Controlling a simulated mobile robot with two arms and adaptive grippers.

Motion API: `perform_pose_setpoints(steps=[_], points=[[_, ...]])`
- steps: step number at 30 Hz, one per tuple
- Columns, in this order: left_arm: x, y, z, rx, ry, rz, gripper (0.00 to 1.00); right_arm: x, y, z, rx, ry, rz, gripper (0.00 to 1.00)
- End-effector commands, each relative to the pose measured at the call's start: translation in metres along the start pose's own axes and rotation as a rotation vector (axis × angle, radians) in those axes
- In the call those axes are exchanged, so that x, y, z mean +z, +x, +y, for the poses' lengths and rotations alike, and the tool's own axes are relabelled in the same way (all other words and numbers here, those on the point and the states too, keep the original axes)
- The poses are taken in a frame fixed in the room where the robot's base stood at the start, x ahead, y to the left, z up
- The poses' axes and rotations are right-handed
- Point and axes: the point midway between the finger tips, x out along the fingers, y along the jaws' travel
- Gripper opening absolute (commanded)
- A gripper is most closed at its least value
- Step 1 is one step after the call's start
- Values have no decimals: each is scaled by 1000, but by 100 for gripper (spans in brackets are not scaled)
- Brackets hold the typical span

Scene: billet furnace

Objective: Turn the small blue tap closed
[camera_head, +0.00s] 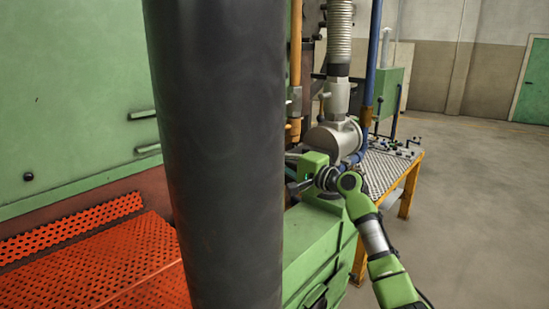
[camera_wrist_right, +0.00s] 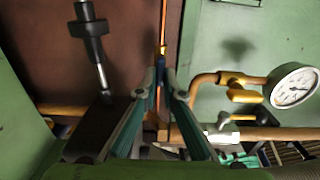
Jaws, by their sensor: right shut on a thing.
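In the right wrist view, a narrow blue part of the small tap (camera_wrist_right: 159,77) shows between my fingertips, in front of an upright orange pipe. My right gripper (camera_wrist_right: 160,78) is shut on it, one finger on each side. The fingers hide most of the tap, so its handle angle cannot be told. In the head view, my right gripper (camera_head: 298,184) reaches in at the side of the green furnace housing, and the tap cannot be made out there. My left gripper is not in view.
A round pressure gauge (camera_wrist_right: 293,86) and a yellow tap (camera_wrist_right: 243,95) are right of the fingers. A black-ended lever (camera_wrist_right: 90,30) is at left. A silver blower (camera_head: 335,138) and blue pipe (camera_head: 374,55) stand close behind my wrist. The floor at right is clear.

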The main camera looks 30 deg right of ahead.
Motion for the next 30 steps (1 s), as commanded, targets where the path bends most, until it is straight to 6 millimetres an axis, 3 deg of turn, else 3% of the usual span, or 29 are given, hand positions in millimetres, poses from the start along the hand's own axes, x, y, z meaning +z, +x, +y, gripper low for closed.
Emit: perform_pose_setpoints(steps=[12, 13, 15, 25, 30], points=[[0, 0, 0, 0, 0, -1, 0, -2, -1, -2, -5, 8, 4, 0], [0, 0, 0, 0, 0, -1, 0, -2, -1, -2, -5, 8, 4, 13], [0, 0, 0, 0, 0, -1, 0, -2, -1, -2, -4, 8, 4, 25], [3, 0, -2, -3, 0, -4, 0, -1, -1, -1, -2, 7, 1, 25], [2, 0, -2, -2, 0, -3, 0, -2, -15, 0, -1, 6, 4, 25]])
